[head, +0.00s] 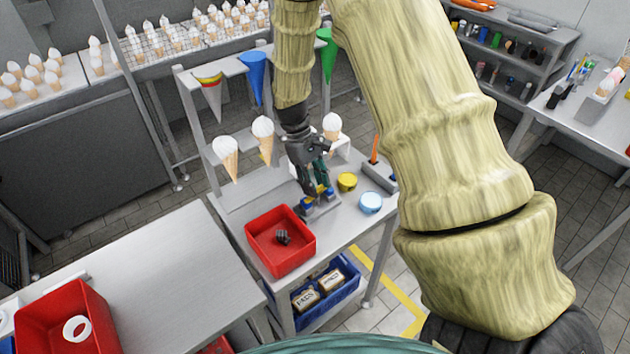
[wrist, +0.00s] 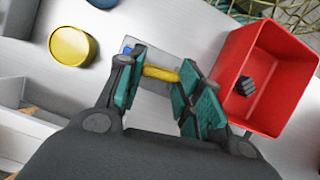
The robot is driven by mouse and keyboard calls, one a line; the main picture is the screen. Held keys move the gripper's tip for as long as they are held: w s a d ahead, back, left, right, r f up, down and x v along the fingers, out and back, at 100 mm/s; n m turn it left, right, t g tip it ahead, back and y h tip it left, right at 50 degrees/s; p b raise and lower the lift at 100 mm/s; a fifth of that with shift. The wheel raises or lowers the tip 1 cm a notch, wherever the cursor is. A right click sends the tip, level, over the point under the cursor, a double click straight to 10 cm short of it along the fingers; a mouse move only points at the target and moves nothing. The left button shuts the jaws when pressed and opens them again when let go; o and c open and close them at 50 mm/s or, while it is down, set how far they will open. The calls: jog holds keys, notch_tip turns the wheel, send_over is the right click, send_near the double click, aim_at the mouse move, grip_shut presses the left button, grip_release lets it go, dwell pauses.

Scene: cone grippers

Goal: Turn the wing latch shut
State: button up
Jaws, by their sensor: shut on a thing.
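The wing latch (wrist: 160,74) shows in the wrist view as a yellow bar between my gripper's fingers, over a grey plate (wrist: 130,44) with a blue part. My gripper (wrist: 157,70) has its teal-padded fingers on either side of the bar, shut on it. In the head view my gripper (head: 318,184) points down at the latch's grey and blue mount (head: 318,207) on the metal bench. The fingers hide most of the latch there. I cannot tell from these views how far it is turned.
A red bin (head: 262,257) holding a small dark part stands left of the mount. A yellow tin (head: 347,182) and a light-blue tin (head: 371,202) stand to its right. Cones hang on a rack (head: 232,75) behind. A blue crate (head: 345,287) is on the lower shelf.

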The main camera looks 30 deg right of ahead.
jog(key=shift+d+m+y, duration=0.1)
jog(key=shift+m+y, duration=0.2)
jog(key=shift+m, duration=0.3)
jog(key=shift+w, duration=0.1)
jog(key=o, duration=1)
